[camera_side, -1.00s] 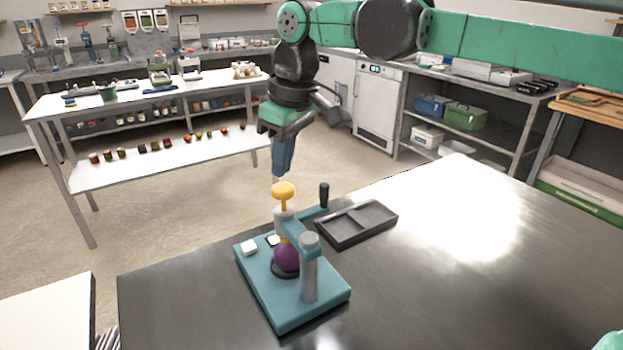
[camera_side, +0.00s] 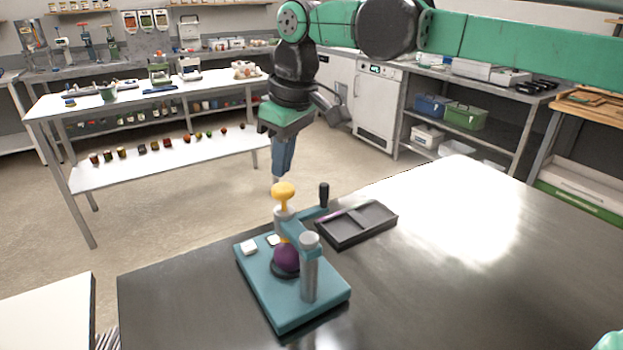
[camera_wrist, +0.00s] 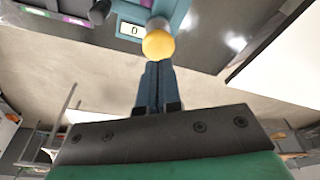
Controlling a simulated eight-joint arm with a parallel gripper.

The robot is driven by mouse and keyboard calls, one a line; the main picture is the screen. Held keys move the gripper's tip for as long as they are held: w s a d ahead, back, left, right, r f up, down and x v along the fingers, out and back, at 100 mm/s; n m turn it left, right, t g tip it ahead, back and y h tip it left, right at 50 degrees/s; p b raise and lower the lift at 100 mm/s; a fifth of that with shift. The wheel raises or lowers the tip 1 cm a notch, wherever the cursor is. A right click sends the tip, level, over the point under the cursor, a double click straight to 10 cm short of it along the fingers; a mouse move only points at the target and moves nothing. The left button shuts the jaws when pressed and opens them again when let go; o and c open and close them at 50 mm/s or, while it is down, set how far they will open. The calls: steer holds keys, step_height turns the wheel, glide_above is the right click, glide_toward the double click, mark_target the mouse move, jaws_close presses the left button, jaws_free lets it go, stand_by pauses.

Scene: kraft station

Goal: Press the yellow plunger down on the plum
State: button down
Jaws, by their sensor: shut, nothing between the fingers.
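The yellow plunger (camera_side: 284,190) has a rounded knob and stands raised on the teal press (camera_side: 322,296). The purple plum (camera_side: 286,257) sits on the press base below the plunger, beside the grey post. My gripper (camera_side: 277,180) is shut and empty, pointing down just above and behind the yellow knob in the side view. In the wrist view the yellow knob (camera_wrist: 158,45) lies just beyond the fingertips of my gripper (camera_wrist: 157,64). I cannot tell whether fingertips and knob touch. The plum is not clearly visible in the wrist view.
A dark tray (camera_side: 357,224) lies on the table right behind the press. A black-handled lever (camera_side: 324,194) rises beside the plunger. The steel table (camera_side: 450,280) is clear to the right.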

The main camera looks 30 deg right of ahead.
steer(key=shift+f, duration=1.4)
steer(key=shift+r, duration=0.1)
stand_by(0.3)
steer(key=shift+r, duration=3.95)
steer(key=shift+d, duration=0.15)
steer(key=s+d+f+m+t+h, duration=0.1)
steer(key=s+d+f+m+t, duration=0.4)
steer(key=s+d+f, duration=0.7)
steer(key=shift+s+d+f+m, duration=0.15)
steer(key=shift+s+d+m, duration=0.45)
steer(key=shift+d, duration=0.6)
